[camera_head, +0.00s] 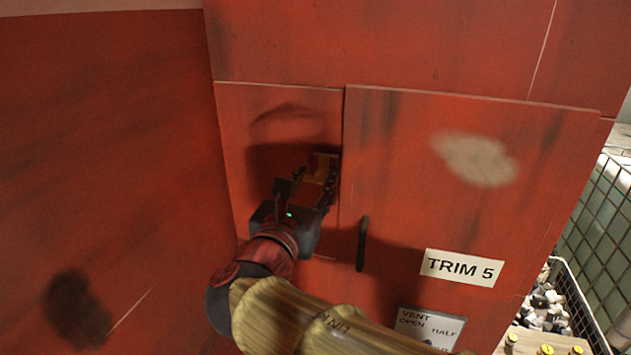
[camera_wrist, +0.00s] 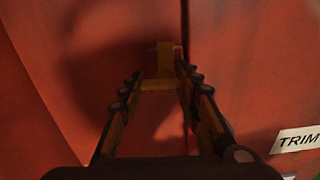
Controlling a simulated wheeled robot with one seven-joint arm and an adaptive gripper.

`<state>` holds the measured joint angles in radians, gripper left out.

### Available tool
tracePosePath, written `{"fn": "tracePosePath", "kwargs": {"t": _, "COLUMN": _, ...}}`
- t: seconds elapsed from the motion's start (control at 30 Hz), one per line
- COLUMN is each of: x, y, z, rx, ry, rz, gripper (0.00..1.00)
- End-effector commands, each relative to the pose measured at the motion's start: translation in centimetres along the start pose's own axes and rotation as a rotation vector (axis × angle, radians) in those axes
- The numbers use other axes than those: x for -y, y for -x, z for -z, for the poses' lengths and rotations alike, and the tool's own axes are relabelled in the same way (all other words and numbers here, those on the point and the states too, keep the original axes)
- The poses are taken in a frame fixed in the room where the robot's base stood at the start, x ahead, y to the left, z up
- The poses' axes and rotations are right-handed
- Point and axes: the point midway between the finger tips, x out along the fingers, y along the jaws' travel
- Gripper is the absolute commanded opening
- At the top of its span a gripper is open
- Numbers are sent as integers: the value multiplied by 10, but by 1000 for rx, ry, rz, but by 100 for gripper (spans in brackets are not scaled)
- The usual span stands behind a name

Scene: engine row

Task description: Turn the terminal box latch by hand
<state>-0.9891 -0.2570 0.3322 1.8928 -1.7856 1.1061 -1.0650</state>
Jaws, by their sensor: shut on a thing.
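The latch (camera_head: 324,163) is a small orange-yellow piece on the red terminal box, at the right edge of the left panel beside the seam. In the wrist view the latch (camera_wrist: 165,58) shows as an upright tab with a crossbar below it between my fingers. My gripper (camera_head: 316,180) reaches it from below and is shut on it, one finger on each side. In the wrist view the fingertips (camera_wrist: 160,80) stand apart by the width of the crossbar. Part of the latch is hidden by the fingers and dark shadow in the head view.
A dark vertical handle (camera_head: 363,243) is on the right door, close to my wrist. A "TRIM 5" label (camera_head: 462,268) and a vent plate (camera_head: 432,326) sit lower right. A mesh crate (camera_head: 576,306) with small parts stands at far right. A red wall (camera_head: 105,160) bounds the left.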

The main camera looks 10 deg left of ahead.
Motion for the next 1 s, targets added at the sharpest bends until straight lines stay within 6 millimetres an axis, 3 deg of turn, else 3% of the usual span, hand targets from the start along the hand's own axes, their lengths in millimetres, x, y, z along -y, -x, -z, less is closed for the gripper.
{"fn": "tracePosePath", "kwargs": {"t": 0.17, "x": 5, "y": -1, "z": 3, "rx": -3, "ry": 1, "rz": 13, "gripper": 5}}
{"fn": "tracePosePath", "kwargs": {"t": 0.57, "x": 7, "y": -1, "z": 6, "rx": -5, "ry": -38, "rz": 18, "gripper": 5}}
{"fn": "tracePosePath", "kwargs": {"t": 1.0, "x": 7, "y": -2, "z": 16, "rx": -4, "ry": -352, "rz": 19, "gripper": 5}}
